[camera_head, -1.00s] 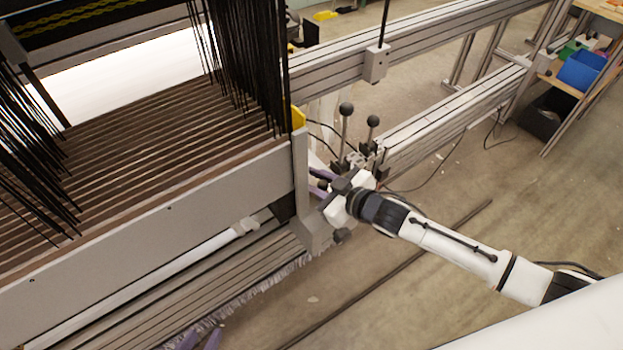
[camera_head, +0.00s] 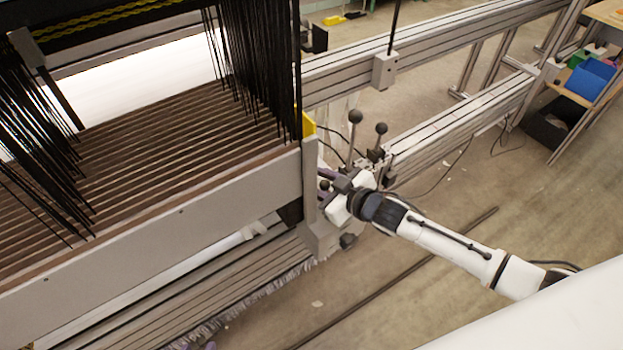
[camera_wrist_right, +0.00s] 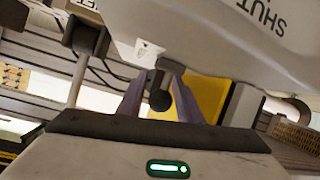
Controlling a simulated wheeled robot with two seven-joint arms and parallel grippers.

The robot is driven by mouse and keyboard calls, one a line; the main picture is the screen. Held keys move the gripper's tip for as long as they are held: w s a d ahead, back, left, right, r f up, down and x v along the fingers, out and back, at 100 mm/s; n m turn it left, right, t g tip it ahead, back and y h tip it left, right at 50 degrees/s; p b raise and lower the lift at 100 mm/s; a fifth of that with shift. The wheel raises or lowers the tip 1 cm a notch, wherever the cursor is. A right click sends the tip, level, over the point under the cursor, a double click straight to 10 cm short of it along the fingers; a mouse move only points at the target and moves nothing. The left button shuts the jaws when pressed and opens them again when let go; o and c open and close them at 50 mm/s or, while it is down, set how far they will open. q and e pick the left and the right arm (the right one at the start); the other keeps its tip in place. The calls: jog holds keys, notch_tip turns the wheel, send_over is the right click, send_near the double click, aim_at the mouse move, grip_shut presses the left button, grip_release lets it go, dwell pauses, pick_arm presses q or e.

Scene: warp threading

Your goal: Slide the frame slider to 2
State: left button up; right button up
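A short dark knob, which looks like the slider's handle (camera_wrist_right: 160,90), sticks out near a small white plate (camera_wrist_right: 150,52) on the light grey machine housing. My right gripper (camera_wrist_right: 161,84), with purple fingers, has one finger on each side of the knob; firm contact cannot be made out. In the head view this right gripper (camera_head: 324,184) is at the loom's right end post, its arm coming from the right. A slider scale is not readable.
Two upright levers with black ball knobs (camera_head: 355,117) stand just behind my right gripper. The grey loom beam (camera_head: 150,225) and black cords lie to the left. A metal rail (camera_head: 460,125) runs to the back right.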

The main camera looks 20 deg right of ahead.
aim_at(328, 187)
jog(key=shift+o, duration=0.4)
jog(key=shift+s+d+r, duration=0.1)
jog(key=shift+s+d, duration=0.05)
jog(key=shift+s, duration=0.15)
jog(key=p+v, duration=0.2)
jog(key=v, duration=0.7)
jog(key=shift+s+d+r+p, duration=0.1)
jog(key=shift+s+r+p, duration=0.05)
jog(key=shift+s+p, duration=0.15)
